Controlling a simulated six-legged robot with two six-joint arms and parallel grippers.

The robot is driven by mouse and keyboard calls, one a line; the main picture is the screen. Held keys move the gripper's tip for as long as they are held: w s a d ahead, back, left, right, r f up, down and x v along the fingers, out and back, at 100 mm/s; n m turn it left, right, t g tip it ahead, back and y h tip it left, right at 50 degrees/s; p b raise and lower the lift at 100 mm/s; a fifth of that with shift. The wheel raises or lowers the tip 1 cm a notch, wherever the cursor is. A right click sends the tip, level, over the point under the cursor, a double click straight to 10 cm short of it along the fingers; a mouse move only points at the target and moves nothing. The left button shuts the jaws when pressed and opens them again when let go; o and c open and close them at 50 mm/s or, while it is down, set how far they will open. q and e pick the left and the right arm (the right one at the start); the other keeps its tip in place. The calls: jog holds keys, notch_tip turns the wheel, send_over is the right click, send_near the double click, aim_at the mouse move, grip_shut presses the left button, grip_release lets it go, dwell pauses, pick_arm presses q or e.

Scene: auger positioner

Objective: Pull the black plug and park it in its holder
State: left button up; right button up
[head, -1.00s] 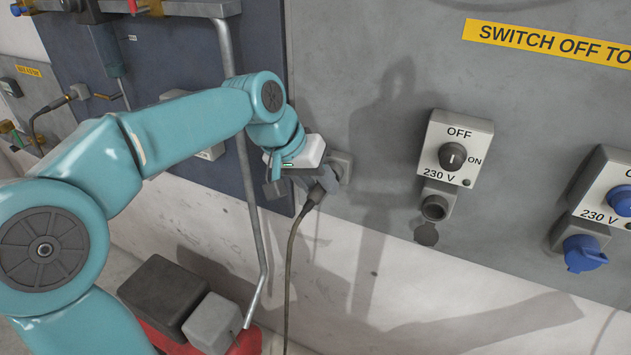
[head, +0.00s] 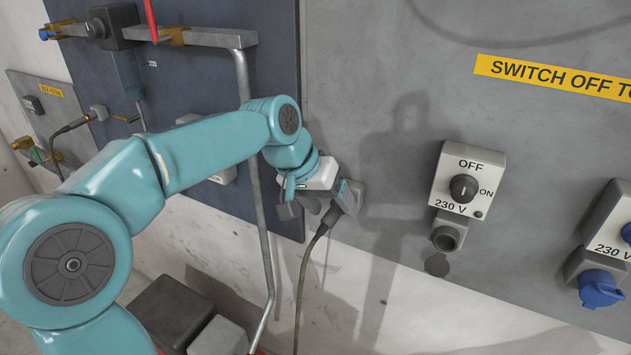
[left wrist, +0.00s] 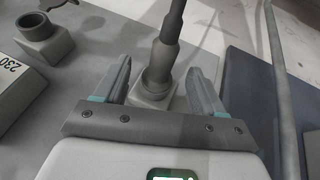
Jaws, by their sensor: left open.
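The black plug (left wrist: 167,55) stands in a small grey box-shaped holder (left wrist: 150,97) in the left wrist view. In the head view the holder (head: 357,189) is on the grey panel's left edge, and the plug's cable (head: 303,275) hangs down. My left gripper (left wrist: 160,68) is open, one finger on each side of the plug, with visible gaps. In the head view my left gripper (head: 332,203) partly hides the plug. The 230 V socket (head: 447,236) under the OFF/ON switch (head: 464,187) is empty, its lid (head: 437,265) hanging open. My right gripper is not in view.
A second switch box with a blue-lidded socket (head: 600,287) is at the right. A grey pipe (head: 261,225) runs down close behind my left forearm. Dark and grey boxes (head: 172,312) stand below. The panel between holder and switch is clear.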

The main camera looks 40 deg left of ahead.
pick_arm(q)
jog(key=p+v, duration=0.1)
jog(key=v, duration=1.4)
jog(key=shift+s+r+p, duration=0.2)
jog(key=shift+s+p, duration=0.05)
jog(key=shift+p, duration=0.1)
